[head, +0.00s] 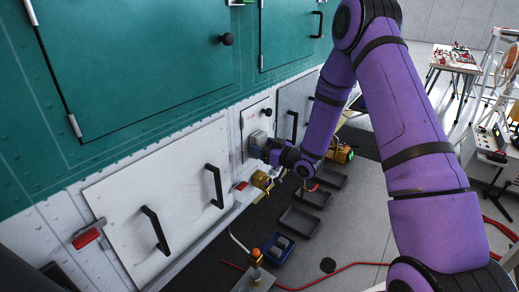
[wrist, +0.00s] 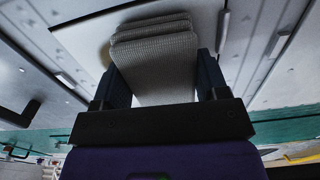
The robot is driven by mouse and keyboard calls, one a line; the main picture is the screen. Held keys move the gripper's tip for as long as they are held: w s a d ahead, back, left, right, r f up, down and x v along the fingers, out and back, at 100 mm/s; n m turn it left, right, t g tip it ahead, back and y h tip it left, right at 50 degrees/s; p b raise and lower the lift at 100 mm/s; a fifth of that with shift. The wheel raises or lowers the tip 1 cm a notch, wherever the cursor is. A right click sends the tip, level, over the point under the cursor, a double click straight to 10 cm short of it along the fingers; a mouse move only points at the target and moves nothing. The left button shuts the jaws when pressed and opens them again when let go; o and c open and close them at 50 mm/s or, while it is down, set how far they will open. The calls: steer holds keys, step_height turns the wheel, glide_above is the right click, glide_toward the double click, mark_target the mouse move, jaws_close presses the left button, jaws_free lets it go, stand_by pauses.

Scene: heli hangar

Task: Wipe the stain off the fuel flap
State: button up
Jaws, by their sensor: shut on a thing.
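The fuel flap (head: 251,118) looks to be the small white panel with a round black knob, low on the helicopter's side. My gripper (head: 262,149) is at its lower part, shut on a folded grey cloth (wrist: 155,65). In the wrist view the woven cloth sticks out between the two dark fingers, its folded end up against or very near a white panel (wrist: 80,42). A dark patch (wrist: 104,52) shows beside the cloth; I cannot tell whether it is stain or shadow. The rest of that spot is hidden by the cloth.
A large white panel (head: 165,190) with two black handles is left of the flap. Dark trays (head: 300,220), a blue bin (head: 278,250) and a red cable (head: 335,265) lie on the floor. A cluttered table (head: 455,60) stands at the back right.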

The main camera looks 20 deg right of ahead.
mark_target(247, 148)
steer(key=w+d, duration=0.4)
steer(key=d, duration=0.1)
steer(key=shift+w+d, duration=0.2)
steer(key=shift+d, duration=0.05)
stand_by(0.6)
steer(key=shift+s+a, duration=1.05)
steer(key=shift+a, duration=0.4)
steer(key=shift+s+a, duration=1.05)
steer(key=shift+a, duration=0.45)
steer(key=shift+s+a, duration=1.05)
steer(key=shift+a, duration=0.4)
steer(key=v, duration=0.6)
steer(key=shift+d, duration=0.15)
